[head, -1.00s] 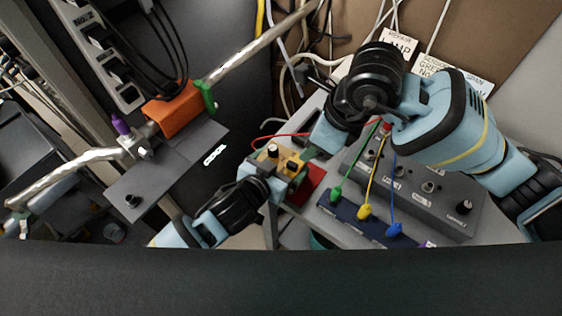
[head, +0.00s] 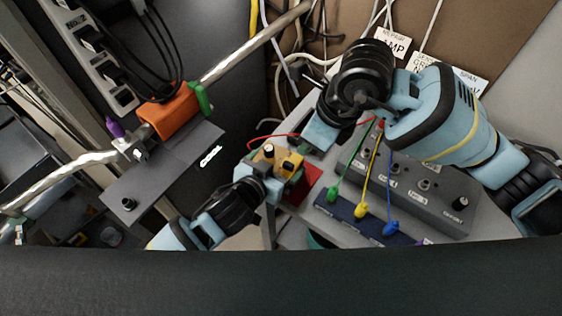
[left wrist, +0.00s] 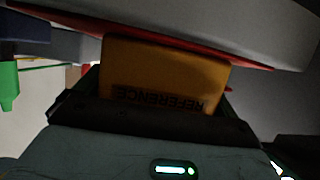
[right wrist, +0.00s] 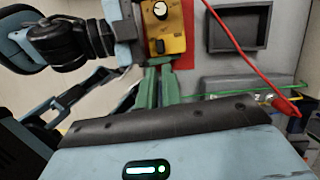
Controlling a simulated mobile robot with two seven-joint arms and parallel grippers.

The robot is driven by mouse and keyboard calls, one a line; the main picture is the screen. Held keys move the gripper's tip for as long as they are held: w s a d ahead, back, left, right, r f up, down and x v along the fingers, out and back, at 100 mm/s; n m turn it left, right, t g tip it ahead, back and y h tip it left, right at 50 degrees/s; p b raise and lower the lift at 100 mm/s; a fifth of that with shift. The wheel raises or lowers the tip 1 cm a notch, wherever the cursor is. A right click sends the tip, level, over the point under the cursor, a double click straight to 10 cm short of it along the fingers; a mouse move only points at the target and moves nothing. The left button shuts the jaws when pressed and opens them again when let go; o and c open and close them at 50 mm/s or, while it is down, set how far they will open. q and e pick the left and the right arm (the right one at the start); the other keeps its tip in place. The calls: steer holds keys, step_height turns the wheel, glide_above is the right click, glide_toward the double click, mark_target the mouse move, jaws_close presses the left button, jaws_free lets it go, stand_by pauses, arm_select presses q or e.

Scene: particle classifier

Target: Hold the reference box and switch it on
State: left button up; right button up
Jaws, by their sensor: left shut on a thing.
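The yellow reference box (head: 290,163) is in my left gripper (head: 272,172), whose fingers are shut on it. In the left wrist view the box (left wrist: 165,75) fills the jaws, with its REFERENCE lettering upside down. The right wrist view shows its face (right wrist: 172,42), with a pale round knob (right wrist: 160,10) and a small dark part (right wrist: 160,46) below it. My right gripper (right wrist: 158,72) has its green fingers close together, pointing at the box's lower edge, with nothing seen between them. In the head view the right gripper is just right of the box; contact cannot be told.
A red pad (head: 306,186) lies by the box. A grey panel (head: 440,195) with knobs and a blue strip (head: 345,212) with green, yellow and blue plugs stand to the right. A red wire (right wrist: 240,50) crosses near the right gripper. An orange clamp (head: 170,112) holds a pipe at left.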

mark_target(285, 172)
steer(key=m, duration=0.1)
steer(key=m+g, duration=0.1)
steer(key=m, duration=0.1)
steer(key=w+a+m, duration=0.1)
steer(key=shift+f+m, duration=0.25)
steer(key=shift+m, duration=0.05)
jaws_close()
steer(key=m+g, duration=0.1)
steer(key=m, duration=0.3)
steer(key=w+a+m+g+h, duration=0.1)
steer(key=m, duration=0.4)
steer(key=w+r+m+g, duration=0.1)
steer(key=m, duration=0.3)
steer(key=shift+w+a+m+g, duration=0.25)
steer(key=shift+a+m+g, duration=0.05)
steer(key=shift+m+g, duration=0.1)
steer(key=x, duration=1)
steer(key=shift+s+d, duration=0.1)
steer(key=shift+d, duration=0.05)
